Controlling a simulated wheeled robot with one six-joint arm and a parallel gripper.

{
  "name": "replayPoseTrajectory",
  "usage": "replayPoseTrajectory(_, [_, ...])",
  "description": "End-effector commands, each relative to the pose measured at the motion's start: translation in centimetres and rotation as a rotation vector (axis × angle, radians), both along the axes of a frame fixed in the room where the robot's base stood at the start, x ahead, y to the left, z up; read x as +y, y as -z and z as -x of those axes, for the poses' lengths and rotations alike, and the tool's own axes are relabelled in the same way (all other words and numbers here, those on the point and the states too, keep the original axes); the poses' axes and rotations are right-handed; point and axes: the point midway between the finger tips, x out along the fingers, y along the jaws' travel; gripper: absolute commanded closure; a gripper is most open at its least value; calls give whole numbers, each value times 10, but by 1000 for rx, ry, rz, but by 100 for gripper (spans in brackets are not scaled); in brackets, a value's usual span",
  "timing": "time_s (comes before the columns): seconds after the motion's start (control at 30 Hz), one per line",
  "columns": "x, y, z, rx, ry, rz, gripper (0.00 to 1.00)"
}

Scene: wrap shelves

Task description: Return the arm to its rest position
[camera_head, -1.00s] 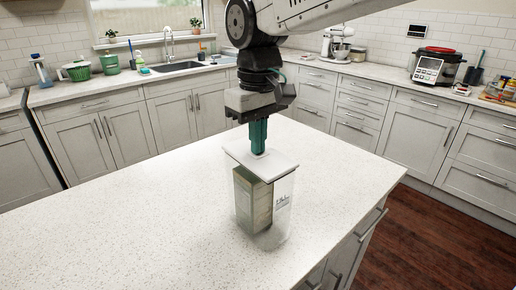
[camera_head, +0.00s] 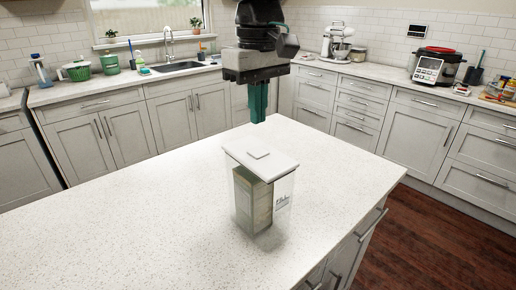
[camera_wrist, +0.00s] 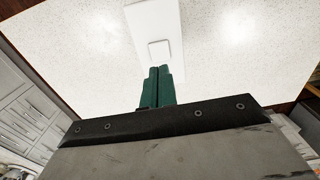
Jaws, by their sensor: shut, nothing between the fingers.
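My gripper (camera_head: 258,119) hangs in the upper middle of the head view, pointing down, its green fingers shut and empty. It is above and apart from a clear container (camera_head: 284,200) on the island counter. The container has a white lid (camera_head: 280,163) with a small square knob on top, and a box (camera_head: 252,203) stands inside it. In the wrist view my shut fingers (camera_wrist: 157,70) point toward the white lid (camera_wrist: 150,20). The lid rests on the container.
The white speckled island counter (camera_head: 130,210) is clear around the container. Along the back run a sink (camera_head: 180,67), green pots, a stand mixer (camera_head: 336,42) and a cooker (camera_head: 437,66). Wooden floor (camera_head: 430,240) lies at the right.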

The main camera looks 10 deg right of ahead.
Motion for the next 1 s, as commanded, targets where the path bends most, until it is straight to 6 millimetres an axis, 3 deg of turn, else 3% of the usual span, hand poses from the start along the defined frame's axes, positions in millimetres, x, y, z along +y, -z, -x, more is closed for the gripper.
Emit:
replayPoseTrajectory(0.47, [0, -9, 0, -2, 3, -1, 100])
replayPoseTrajectory(0.63, [-8, 18, 12, 15, 29, 9, 100])
replayPoseTrajectory(0.87, [-91, 62, 75, 8, 201, 6, 100])
replayPoseTrajectory(1.0, [-143, 91, 124, -14, 337, -4, 100])
